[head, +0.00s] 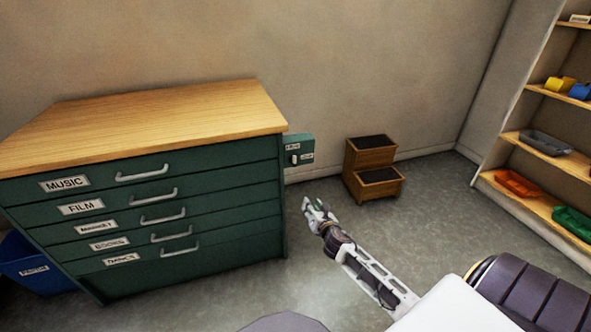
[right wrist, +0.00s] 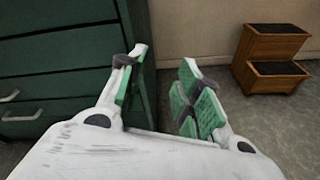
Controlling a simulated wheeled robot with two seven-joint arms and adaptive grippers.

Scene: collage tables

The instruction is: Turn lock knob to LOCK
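A small green lock box (head: 304,143) is fixed at the right end of the green drawer cabinet. Its front carries two small white labels, too small to read surely, and a small knob (head: 295,159) below the upper label. I cannot tell which way the knob points. My right gripper (head: 316,208) is in front of the box and lower in the head view, apart from it. In the right wrist view my right gripper (right wrist: 163,75) is open, with nothing between its green-padded fingers. The lock box and knob do not show there. My left gripper is not in view.
The cabinet (head: 200,215) has several labelled drawers and a wooden top. A wooden step stool (head: 368,158) stands by the wall, right of the box. A blue bin (head: 25,262) is at the left and a shelf (head: 530,191) at the right. Floor between is clear.

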